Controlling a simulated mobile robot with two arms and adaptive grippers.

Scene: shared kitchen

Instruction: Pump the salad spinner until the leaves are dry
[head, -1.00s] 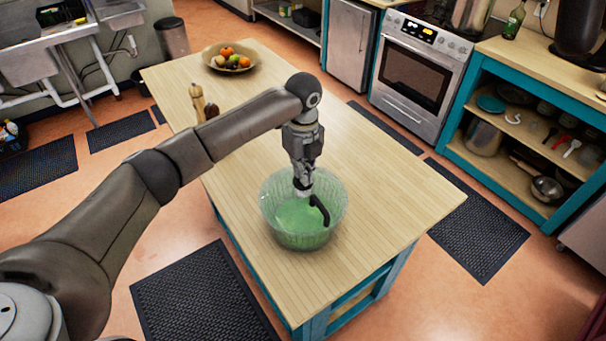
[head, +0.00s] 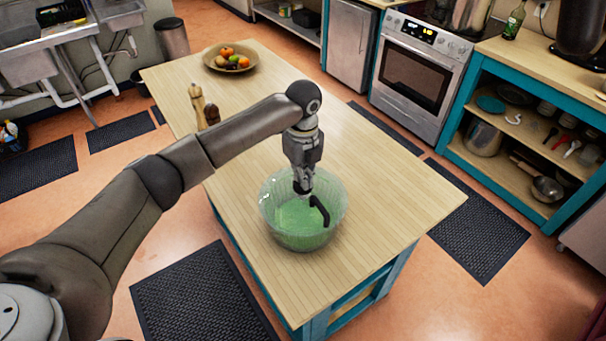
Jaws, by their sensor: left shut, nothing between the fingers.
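The salad spinner (head: 285,238) is a clear bowl with green inside, standing on the wooden island top. Separate leaves cannot be made out. A black curved handle or lever (head: 321,212) shows at its top, right beside my gripper. My left gripper (head: 303,190) points straight down over the middle of the spinner, its fingers shut and empty at the level of the rim. Whether the fingertips touch the spinner's top or the black part cannot be told. My right gripper is not in view.
The wooden island (head: 385,195) has free room right of and behind the spinner. Two wooden mills (head: 197,103) stand behind my left forearm. A fruit bowl (head: 230,57) sits at the far end. A stove (head: 415,75) and open shelves (head: 535,140) line the back right.

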